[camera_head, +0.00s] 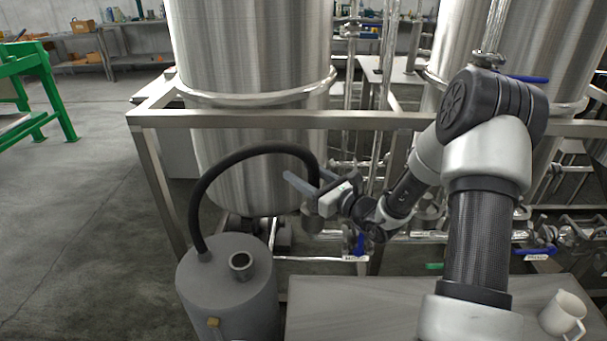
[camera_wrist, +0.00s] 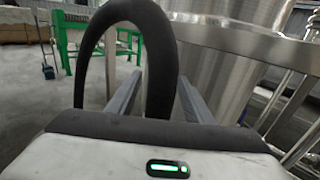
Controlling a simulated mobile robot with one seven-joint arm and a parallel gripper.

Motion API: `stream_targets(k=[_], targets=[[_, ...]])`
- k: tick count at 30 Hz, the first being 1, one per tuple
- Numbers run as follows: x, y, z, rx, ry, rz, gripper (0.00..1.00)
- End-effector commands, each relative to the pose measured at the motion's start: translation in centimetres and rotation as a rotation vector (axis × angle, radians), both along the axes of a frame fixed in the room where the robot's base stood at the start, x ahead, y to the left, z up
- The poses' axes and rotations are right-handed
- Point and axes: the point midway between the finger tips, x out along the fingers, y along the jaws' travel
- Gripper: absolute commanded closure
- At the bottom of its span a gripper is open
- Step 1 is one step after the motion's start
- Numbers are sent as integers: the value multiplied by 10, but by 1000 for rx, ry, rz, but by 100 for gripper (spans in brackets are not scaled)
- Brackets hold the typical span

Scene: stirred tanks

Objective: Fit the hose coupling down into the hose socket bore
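The black hose (camera_head: 245,151) rises from the top of a grey drum (camera_head: 228,300) and arches right to my gripper (camera_head: 308,190). The grey hose coupling (camera_head: 312,218) hangs at the hose's end, just below my fingers, clear of the drum. In the wrist view the hose (camera_wrist: 160,75) comes down between the two fingers of my gripper (camera_wrist: 160,88), which close on it from both sides; the coupling is hidden there. The hose socket (camera_head: 241,265) is a short upright metal cylinder on the drum top, its dark bore open upward, below and left of the coupling.
A steel frame rail (camera_head: 360,120) and a large steel tank (camera_head: 250,60) stand behind my gripper. Pipes and valves run at right. Open floor lies left of the drum.

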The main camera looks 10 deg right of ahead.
Motion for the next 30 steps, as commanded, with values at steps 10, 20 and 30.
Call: stream_targets(k=[10,20,30], targets=[[-5,-4,-2,-1,5,-2,54],[-59,-42,0,0,5,-6,54],[-123,-83,0,1,3,-5,54]])
